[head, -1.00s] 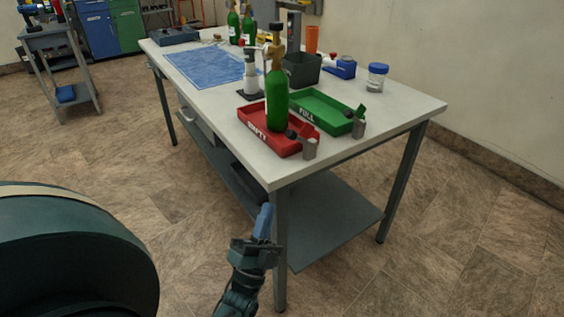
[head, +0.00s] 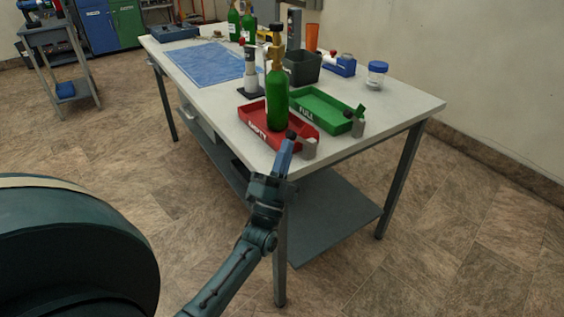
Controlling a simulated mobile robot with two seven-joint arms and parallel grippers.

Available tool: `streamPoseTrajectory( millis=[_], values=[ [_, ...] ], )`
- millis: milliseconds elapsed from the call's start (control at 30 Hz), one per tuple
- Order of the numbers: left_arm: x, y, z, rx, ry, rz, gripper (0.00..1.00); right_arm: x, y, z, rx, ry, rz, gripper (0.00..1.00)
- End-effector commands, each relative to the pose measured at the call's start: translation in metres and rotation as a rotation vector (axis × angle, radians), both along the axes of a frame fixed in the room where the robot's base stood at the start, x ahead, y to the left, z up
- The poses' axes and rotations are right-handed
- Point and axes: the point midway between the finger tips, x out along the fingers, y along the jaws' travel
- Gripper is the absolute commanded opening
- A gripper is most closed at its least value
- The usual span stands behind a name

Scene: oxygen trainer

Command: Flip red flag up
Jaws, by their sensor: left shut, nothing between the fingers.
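The red tray marked EMPTY (head: 252,124) sits at the near end of the table, with a green bottle (head: 277,100) standing upright in it. A grey flag mount (head: 309,149) and a dark knob (head: 291,134) are at its front right corner. I cannot make out a raised red flag there; it is too small or hidden. My left gripper (head: 289,142) is shut and empty, its blue fingertips pointing up by the knob; whether they touch it I cannot tell. My right gripper is not in view.
A green tray marked FULL (head: 324,110) lies behind, with its own grey mount (head: 358,125) and a green flag (head: 361,110). A black bin (head: 302,70), a jar (head: 376,75) and a blue mat (head: 205,64) are farther back. The near table edge is below my gripper.

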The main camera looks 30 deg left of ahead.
Motion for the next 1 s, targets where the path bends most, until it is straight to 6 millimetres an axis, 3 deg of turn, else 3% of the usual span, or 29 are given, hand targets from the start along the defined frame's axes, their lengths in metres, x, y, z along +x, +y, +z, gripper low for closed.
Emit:
streamPoseTrajectory(
  millis=[533,633,800,1000],
  values=[
    [0.001,0.0,0.009,0.014,0.038,-0.001,0.0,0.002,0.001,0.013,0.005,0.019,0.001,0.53],
    [0.002,-0.001,0.015,0.031,0.077,0.0,0.0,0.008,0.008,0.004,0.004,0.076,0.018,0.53],
    [0.006,-0.002,0.03,0.072,0.179,0.001,0.0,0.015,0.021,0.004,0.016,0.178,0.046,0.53],
    [0.014,-0.006,0.045,0.137,0.335,0.0,0.0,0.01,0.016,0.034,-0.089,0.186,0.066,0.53]
  ],
)
